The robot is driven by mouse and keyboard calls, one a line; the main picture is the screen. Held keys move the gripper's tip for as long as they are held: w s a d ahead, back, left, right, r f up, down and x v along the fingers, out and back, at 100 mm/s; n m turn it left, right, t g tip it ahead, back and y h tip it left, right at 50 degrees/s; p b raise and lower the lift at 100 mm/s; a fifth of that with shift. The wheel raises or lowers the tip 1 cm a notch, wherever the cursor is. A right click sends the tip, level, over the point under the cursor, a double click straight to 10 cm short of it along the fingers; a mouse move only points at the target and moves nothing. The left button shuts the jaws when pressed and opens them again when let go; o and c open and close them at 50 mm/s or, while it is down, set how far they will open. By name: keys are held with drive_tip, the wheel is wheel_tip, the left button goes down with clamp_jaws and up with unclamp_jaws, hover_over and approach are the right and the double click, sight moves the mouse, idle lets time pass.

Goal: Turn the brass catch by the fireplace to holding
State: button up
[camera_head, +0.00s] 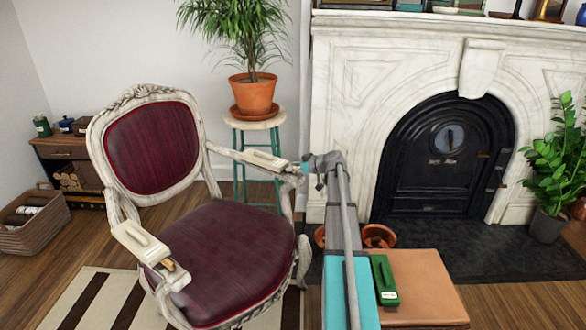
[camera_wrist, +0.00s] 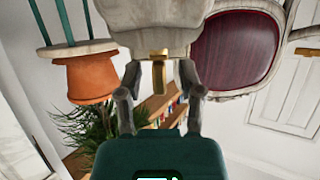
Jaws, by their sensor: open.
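The chair (camera_head: 200,250) has a pale carved frame and dark red upholstery. Its right armrest (camera_head: 262,160), on the fireplace side, carries a brass catch, seen close up in the wrist view (camera_wrist: 159,76). There its narrow lever runs up and down the picture, below a brass plate. My gripper (camera_head: 297,167) is at the front end of this armrest and largely hides the catch in the head view. In the wrist view my gripper (camera_wrist: 160,72) is open, one finger either side of the lever, with gaps visible. A second brass catch (camera_head: 170,264) is on the left armrest.
The white marble fireplace (camera_head: 345,100) with a black arched door stands behind my arm. A potted plant (camera_head: 254,95) on a teal-legged stool is just behind the armrest. A green box (camera_head: 383,278) lies on a tan surface at lower right.

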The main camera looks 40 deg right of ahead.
drive_tip(key=shift+a+m+h, duration=0.1)
drive_tip(key=shift+m+h, duration=0.3)
drive_tip(key=shift+m+t+h, duration=0.5)
drive_tip(key=shift+m+h, duration=0.8)
drive_tip(key=shift+h, duration=0.2)
drive_tip(key=shift+m+h, duration=1.7)
drive_tip(key=shift+h, duration=0.4)
drive_tip(key=shift+m+g+h, duration=0.6)
drive_tip(key=shift+m+h, duration=0.6)
